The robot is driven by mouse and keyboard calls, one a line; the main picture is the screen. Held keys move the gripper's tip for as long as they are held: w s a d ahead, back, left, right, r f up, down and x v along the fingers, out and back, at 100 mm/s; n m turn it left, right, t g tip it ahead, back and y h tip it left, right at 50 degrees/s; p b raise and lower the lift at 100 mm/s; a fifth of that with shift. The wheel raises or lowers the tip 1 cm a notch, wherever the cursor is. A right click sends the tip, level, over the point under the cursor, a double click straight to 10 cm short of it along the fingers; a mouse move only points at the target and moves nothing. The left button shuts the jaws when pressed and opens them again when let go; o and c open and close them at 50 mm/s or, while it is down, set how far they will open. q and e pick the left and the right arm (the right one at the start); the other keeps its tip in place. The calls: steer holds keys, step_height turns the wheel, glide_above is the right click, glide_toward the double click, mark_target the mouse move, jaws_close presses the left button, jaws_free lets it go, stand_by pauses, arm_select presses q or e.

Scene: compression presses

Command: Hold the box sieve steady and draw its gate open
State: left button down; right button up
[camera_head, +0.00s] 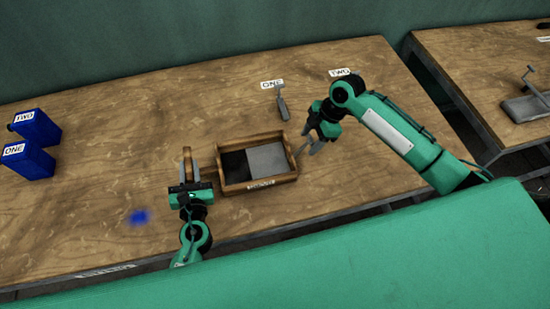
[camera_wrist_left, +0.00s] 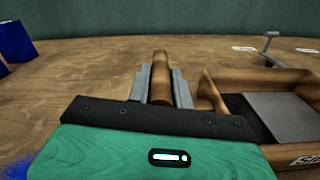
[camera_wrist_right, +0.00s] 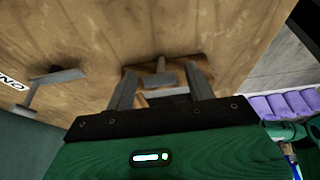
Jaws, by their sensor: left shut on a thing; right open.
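The box sieve (camera_head: 233,187) is a wooden tray on the table, with a dark opening on its left and a grey plate (camera_head: 268,158) covering its right; it also shows in the left wrist view (camera_wrist_left: 208,92). My left gripper (camera_head: 196,165) is shut on an upright wooden handle (camera_wrist_left: 161,75) at the sieve's left end. My right gripper (camera_head: 312,140) is open just off the sieve's right end. In the right wrist view a small grey crosspiece (camera_wrist_right: 165,79) on the sieve's end sits between the spread fingers, apparently without contact.
Blue containers (camera_head: 36,128) labelled ONE and TWO stand at the far left. A grey handled tool (camera_head: 282,104) stands by label ONE (camera_head: 272,84) behind the sieve. A blue patch (camera_head: 139,216) lies front left. A second table (camera_head: 487,60) is at right. The table's left middle is clear.

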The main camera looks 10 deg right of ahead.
steer(key=shift+x, duration=1.2)
steer(key=c, duration=1.1)
